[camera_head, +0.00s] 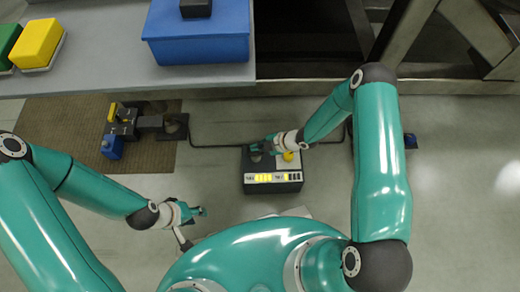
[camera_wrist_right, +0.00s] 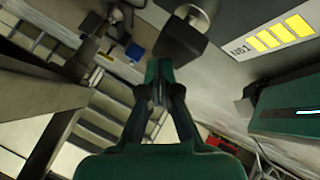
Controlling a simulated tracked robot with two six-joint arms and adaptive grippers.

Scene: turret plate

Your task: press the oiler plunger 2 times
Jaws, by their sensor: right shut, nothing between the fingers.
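The oiler appears to be a dark box (camera_head: 272,187) on the floor in the middle of the head view, with yellow bars on its front label. The label (camera_wrist_right: 270,38) also shows at the top right of the right wrist view.
A yellow round piece (camera_head: 288,156) sits on the box top beside my right gripper. A grey table (camera_head: 110,72) at the back left holds a blue box (camera_head: 198,45) and a yellow block (camera_head: 37,43). A dark fixture (camera_head: 122,124) stands on a brown mat (camera_head: 60,130).

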